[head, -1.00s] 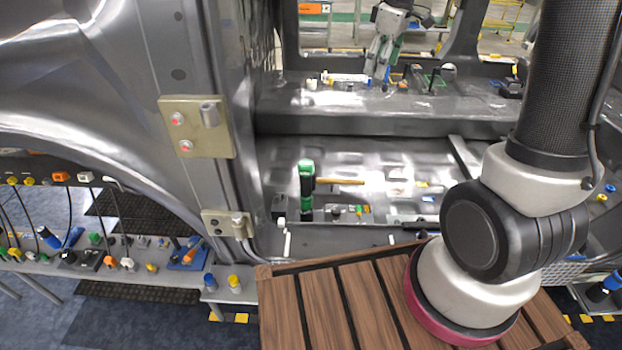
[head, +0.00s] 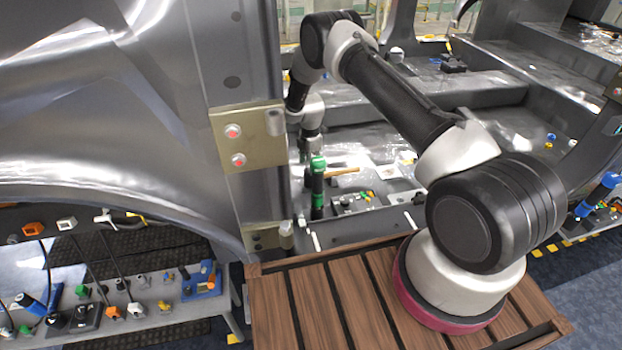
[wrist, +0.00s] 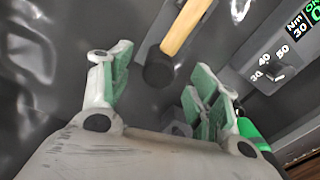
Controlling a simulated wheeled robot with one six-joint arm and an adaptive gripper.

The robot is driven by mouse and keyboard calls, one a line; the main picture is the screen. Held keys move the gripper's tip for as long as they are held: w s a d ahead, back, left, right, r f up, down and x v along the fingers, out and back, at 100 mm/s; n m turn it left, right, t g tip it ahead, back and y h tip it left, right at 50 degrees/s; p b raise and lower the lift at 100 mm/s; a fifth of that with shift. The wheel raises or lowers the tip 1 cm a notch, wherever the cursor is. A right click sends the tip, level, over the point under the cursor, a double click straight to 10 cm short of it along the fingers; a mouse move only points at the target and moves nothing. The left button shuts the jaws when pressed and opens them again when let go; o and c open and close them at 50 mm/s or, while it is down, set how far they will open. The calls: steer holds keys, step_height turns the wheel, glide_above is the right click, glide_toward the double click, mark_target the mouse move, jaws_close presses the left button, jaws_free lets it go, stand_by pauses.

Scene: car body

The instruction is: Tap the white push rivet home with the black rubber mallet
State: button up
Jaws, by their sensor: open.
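The mallet's wooden handle (wrist: 188,25) lies ahead of my gripper (wrist: 158,75) in the wrist view. It runs to a dark, round part (wrist: 158,70) that sits between the two fingertips in the picture; I cannot tell whether the fingers are around it or above it. My gripper is open, its green-padded fingers spread. In the head view the handle (head: 343,171) extends right from behind a green-and-black tool (head: 317,187), and the gripper is largely hidden beside that tool. I cannot pick out the white push rivet with certainty.
The green tool's edge (wrist: 250,128) is close to my right finger. A panel with a numbered dial (wrist: 282,50) is at the right. In the head view, small parts (head: 352,202) lie right of the tool, and a door pillar with a hinge plate (head: 248,137) stands left of my arm.

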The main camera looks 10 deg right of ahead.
mark_target(309, 176)
steer(key=f, duration=0.7)
steer(key=shift+s+a+f, duration=0.1)
steer(key=shift+a, duration=0.2)
jaws_close()
step_height(309, 176, up, 10)
steer(key=shift+r, duration=0.1)
stand_by(0.4)
